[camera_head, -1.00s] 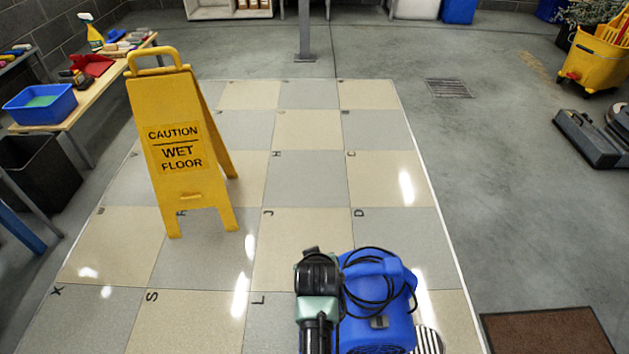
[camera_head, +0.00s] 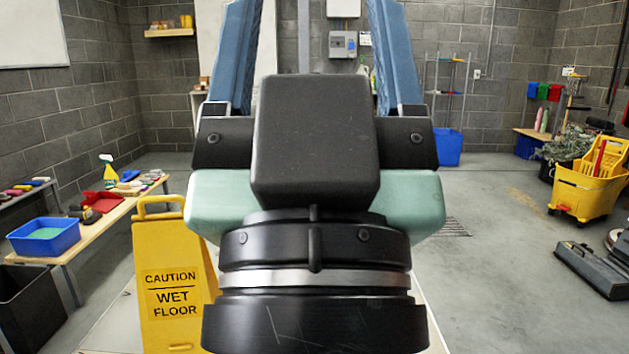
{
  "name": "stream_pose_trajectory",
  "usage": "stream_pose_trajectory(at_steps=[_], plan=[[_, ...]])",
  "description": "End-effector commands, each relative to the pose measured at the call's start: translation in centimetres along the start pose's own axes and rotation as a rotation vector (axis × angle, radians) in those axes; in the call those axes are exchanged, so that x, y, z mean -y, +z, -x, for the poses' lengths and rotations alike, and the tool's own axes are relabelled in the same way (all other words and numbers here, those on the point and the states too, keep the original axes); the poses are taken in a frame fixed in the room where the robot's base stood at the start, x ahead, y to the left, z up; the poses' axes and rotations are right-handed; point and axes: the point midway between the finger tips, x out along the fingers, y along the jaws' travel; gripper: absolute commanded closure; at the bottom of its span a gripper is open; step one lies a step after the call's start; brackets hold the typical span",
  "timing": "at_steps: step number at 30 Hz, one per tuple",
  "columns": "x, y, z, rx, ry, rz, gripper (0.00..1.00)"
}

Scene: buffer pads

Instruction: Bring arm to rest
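My gripper (camera_head: 317,25) fills the middle of the head view, raised close in front of the camera. Its two blue fingers point upward and stand wide apart, with only the wall and its boxes showing between them. The fingertips reach the top edge of the picture. The gripper is open and holds nothing that I can see. The blue blower is not in view.
A yellow wet-floor sign (camera_head: 172,285) stands left of my wrist. A wooden bench (camera_head: 75,247) carries a blue tub (camera_head: 44,237) and a spray bottle (camera_head: 108,170). A yellow mop bucket (camera_head: 588,190) stands at the right. Grey floor (camera_head: 500,275) on the right is largely clear.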

Motion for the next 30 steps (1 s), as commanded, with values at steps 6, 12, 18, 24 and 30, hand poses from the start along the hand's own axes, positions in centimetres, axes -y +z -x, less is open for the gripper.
stream_pose_trajectory(at_steps=[6, 12, 18, 24, 30], plan=[[0.0, -5.6, -6.0, 0.002, 0.0, -0.001, 0.29], [0.0, -9.7, -10.5, 0.004, -0.001, 0.0, 0.29], [0.1, -13.8, -15.0, 0.005, -0.001, 0.0, 0.29], [0.1, -17.9, -19.4, 0.006, -0.002, 0.0, 0.29], [0.1, -22.0, -23.8, 0.006, -0.002, 0.0, 0.29]])
